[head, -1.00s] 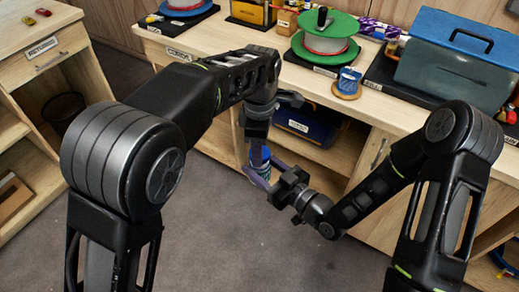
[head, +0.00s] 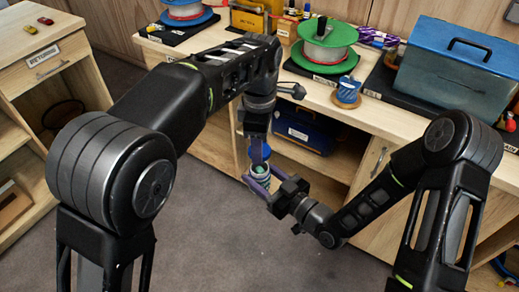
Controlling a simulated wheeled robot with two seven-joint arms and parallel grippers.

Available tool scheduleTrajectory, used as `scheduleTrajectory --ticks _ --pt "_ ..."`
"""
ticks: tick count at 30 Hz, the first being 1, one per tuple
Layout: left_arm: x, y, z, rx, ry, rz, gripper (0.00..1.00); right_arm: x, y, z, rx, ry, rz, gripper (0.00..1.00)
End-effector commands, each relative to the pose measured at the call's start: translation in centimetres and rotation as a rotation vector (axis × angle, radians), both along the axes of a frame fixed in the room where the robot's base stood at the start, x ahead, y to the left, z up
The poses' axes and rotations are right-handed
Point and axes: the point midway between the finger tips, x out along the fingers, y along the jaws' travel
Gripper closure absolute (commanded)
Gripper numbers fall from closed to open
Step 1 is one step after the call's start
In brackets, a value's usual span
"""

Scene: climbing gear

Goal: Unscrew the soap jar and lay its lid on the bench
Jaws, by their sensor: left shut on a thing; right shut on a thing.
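My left gripper (head: 257,147) points down near the middle of the view, shut on the blue lid (head: 263,153), which is partly hidden by its fingers. Just below is the soap jar (head: 262,170), small, with a pale and teal round top showing. The lid appears to be a little above the jar and apart from it. My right gripper (head: 260,184) comes in from the right and is shut around the jar, hiding much of its side. Both are held in the air in front of the bench (head: 374,112).
On the bench stand a green cable reel (head: 326,38), a small blue spool (head: 348,91) and a blue lidded toolbox (head: 458,65) on a dark mat. A dark blue case (head: 304,130) sits on the shelf below. The bench's front strip is mostly clear.

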Motion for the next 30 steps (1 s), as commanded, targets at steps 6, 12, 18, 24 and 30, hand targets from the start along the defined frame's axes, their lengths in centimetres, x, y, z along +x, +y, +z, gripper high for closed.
scheduleTrajectory --ticks 6,12,18,24,30 --pt "0.0 0.0 0.0 0.0 0.0 0.0 1.0 0.0 0.0 0.1 0.001 -0.003 0.0 1.0" --pt "0.0 0.0 -0.1 0.0 0.001 0.0 1.0 0.0 0.0 0.1 0.001 -0.002 0.0 1.0" --pt "0.0 0.0 -0.6 0.0 0.001 0.0 1.0 0.4 -0.5 0.2 0.0 -0.004 -0.009 1.0" --pt "0.0 0.0 -1.3 0.0 0.001 0.0 1.0 2.1 -2.4 1.6 -0.002 -0.008 -0.045 1.0" --pt "0.0 0.0 -2.2 0.0 0.001 0.0 1.0 5.4 -6.5 3.7 -0.002 -0.009 -0.146 1.0"
